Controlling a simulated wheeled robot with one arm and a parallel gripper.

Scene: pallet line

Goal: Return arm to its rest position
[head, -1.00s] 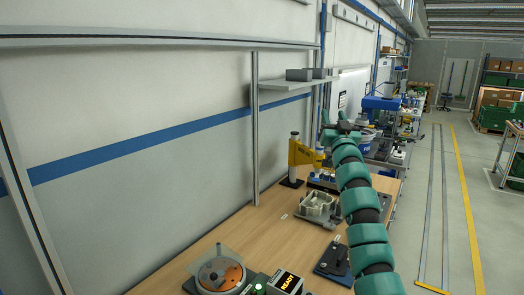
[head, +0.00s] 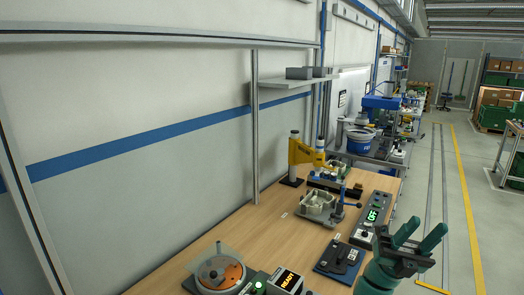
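My gripper (head: 425,230) is in the lower right of the head view, at the right edge of the workbench and partly in front of the floor. Its two green fingers point up and stand apart, with nothing seen between them. Only a short green piece of my arm (head: 378,280) shows below it; the rest is out of view.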

